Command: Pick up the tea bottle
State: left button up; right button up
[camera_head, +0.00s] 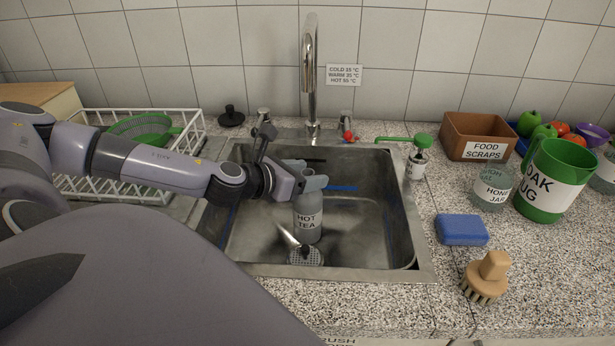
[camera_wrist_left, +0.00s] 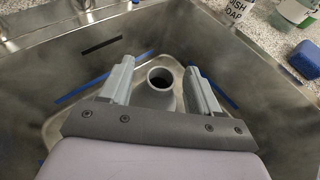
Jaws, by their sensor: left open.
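The tea bottle (camera_head: 308,222) is grey with a "HOT TEA" label and stands upright in the sink. My left gripper (camera_head: 308,179) is over the sink at the bottle's top, with its fingers open. In the left wrist view the bottle's round open mouth (camera_wrist_left: 161,77) lies between the two fingers (camera_wrist_left: 159,70), with a gap visible on each side. The bottle's upper part is partly hidden by the gripper in the head view. My right gripper is not in view.
The metal sink (camera_head: 385,225) has steep walls around the bottle, with a strainer (camera_head: 305,257) near its front. A faucet (camera_head: 311,80) rises behind. A blue sponge (camera_head: 462,230), brush (camera_head: 487,278) and green jug (camera_head: 550,190) stand right; a white dish rack (camera_head: 90,190) stands left.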

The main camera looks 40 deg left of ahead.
pick_arm(q)
jog(key=shift+w+f, duration=0.1)
jog(key=shift+w, duration=0.15)
grip_shut()
dwell(1.3)
